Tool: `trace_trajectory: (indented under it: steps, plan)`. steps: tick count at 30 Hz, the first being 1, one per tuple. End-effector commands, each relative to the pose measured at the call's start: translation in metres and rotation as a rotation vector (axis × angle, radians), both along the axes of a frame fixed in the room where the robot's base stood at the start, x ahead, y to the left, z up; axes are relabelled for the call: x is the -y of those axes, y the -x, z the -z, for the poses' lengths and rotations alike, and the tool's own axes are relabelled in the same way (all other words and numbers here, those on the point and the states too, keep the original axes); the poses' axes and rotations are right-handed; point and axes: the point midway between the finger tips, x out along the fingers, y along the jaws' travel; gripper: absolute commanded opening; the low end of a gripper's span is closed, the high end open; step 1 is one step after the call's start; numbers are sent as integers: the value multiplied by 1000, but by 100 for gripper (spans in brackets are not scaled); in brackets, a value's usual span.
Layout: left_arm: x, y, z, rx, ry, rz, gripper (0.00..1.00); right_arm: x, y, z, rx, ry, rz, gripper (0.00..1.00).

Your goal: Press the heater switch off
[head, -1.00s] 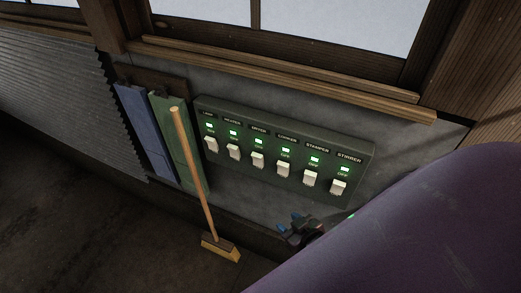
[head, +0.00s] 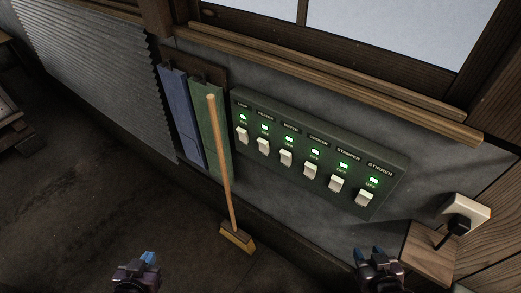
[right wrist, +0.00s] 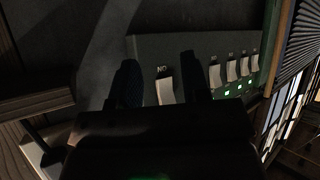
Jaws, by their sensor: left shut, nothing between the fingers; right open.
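The dark green switch panel (head: 400,172) is on the grey wall, with a row of white rocker switches under labels and green lights. The heater switch (head: 263,145) is second from the left; its light (head: 265,128) glows green, and the small word below it is too small to read surely. My left gripper (head: 148,258) is shut and empty, low in the head view, left of the broom. My right gripper (head: 378,257) is open, below the stirrer switch (head: 365,198) at the panel's right end. In the right wrist view its fingers (right wrist: 160,85) frame the nearest end switch; contact cannot be told.
A broom (head: 220,170) leans in front of blue (head: 180,110) and green (head: 207,125) boards left of the panel. A wall socket with a black plug (head: 461,222) and a wooden block (head: 428,255) are at the right. A wooden sill runs above the panel.

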Motion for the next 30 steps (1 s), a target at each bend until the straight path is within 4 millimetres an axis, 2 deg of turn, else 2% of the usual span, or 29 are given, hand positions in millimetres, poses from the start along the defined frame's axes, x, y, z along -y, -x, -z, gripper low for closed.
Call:
trace_trajectory:
  steps: [1,5,8,11,15,18,24,30]
  plan:
    - [0,-1,0,0,0,0,0,0,-1,0,1,-1,0,49]
    - [5,-15,-2,36,43,0,0,-1,-1,7,2,-1,0,69]
    - [20,-41,-6,107,157,2,0,-1,-1,21,2,-1,0,69]
    - [44,-76,-15,196,348,12,0,-2,-1,42,-1,-1,-2,69]
    - [84,-120,-28,281,681,47,0,-4,-6,71,-7,-1,-8,69]
    - [111,-143,-35,294,927,80,0,-5,-7,92,-16,-2,-14,69]
    - [158,-171,-40,210,1383,139,0,-5,0,139,-75,6,-25,69]
    - [185,-183,-42,92,1673,165,0,-4,7,164,-114,12,-33,69]
